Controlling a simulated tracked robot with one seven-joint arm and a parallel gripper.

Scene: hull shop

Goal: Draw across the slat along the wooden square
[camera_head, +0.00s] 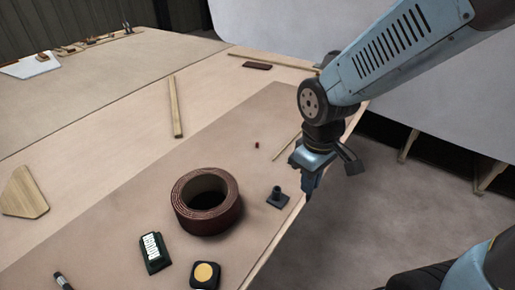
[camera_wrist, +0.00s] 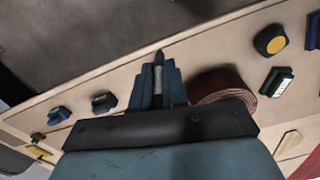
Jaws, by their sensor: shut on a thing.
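My gripper (camera_head: 308,192) is over the table's right edge in the head view. In the wrist view its blue fingers (camera_wrist: 158,85) are shut on a slim dark marking tool (camera_wrist: 158,72) with a grey middle and pointed end. A pale wooden strip (camera_head: 176,107) lies on the table left of my arm. A thinner strip (camera_head: 287,147) lies beside my gripper, partly hidden. A long strip (camera_head: 270,61) lies at the back. I cannot tell which is the slat. No wooden square is clearly recognisable. An angular flat wooden piece (camera_head: 25,193) lies at the far left.
A brown coiled roll (camera_head: 207,201) stands near the front, also in the wrist view (camera_wrist: 222,88). Around it are a small dark stand (camera_head: 278,198), a labelled dark block (camera_head: 155,252) and a yellow-topped block (camera_head: 205,275). A dark red block (camera_head: 257,66) lies at the back. The table's middle is mostly clear.

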